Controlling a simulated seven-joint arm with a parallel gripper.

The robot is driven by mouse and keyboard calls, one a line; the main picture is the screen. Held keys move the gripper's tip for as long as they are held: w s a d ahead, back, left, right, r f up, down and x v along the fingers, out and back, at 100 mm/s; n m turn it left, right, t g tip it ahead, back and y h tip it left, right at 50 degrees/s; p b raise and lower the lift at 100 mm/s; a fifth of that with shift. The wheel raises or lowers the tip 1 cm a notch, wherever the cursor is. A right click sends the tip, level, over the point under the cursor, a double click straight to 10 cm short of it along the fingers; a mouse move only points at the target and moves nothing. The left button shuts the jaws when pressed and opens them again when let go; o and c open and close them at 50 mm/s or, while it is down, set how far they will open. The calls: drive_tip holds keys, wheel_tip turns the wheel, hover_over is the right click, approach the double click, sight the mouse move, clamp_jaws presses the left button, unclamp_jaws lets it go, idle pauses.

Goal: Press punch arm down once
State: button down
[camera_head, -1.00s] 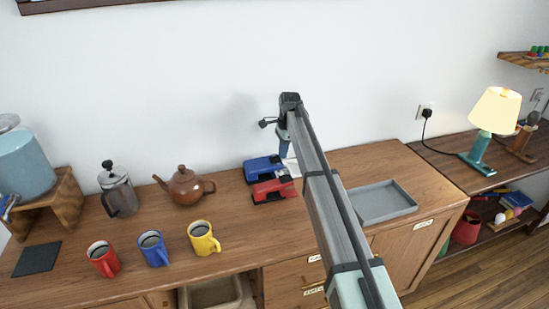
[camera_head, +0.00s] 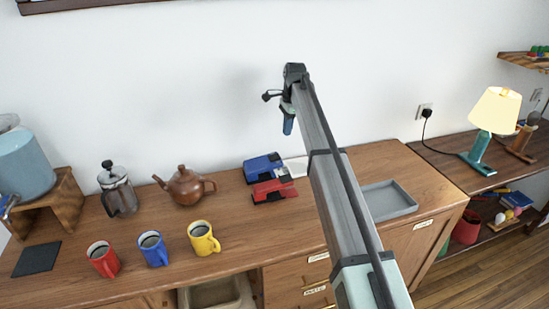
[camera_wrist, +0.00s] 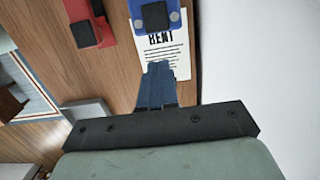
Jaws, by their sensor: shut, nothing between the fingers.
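A blue hole punch (camera_head: 262,162) sits on the wooden counter near the wall, with a red punch (camera_head: 275,190) in front of it. In the wrist view the blue punch (camera_wrist: 154,14) is at the top edge, partly cut off, and the red punch (camera_wrist: 92,25) is at its left. A white sheet (camera_wrist: 163,55) with large printed letters lies at the blue punch; it also shows in the head view (camera_head: 297,166). My gripper (camera_head: 288,128) is shut and empty, above the counter and clear of both punches. Its blue fingers (camera_wrist: 157,72) cover part of the sheet in the wrist view.
A grey tray (camera_head: 387,200) lies to the right, partly behind my arm. A brown teapot (camera_head: 186,187), a glass press pot (camera_head: 119,192) and red (camera_head: 104,260), blue (camera_head: 153,250) and yellow (camera_head: 204,240) mugs stand to the left. The wall is close behind the punches.

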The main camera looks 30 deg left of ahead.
drive_tip(key=shift+w+d+r, duration=0.15)
drive_tip(key=shift+r, duration=1.8)
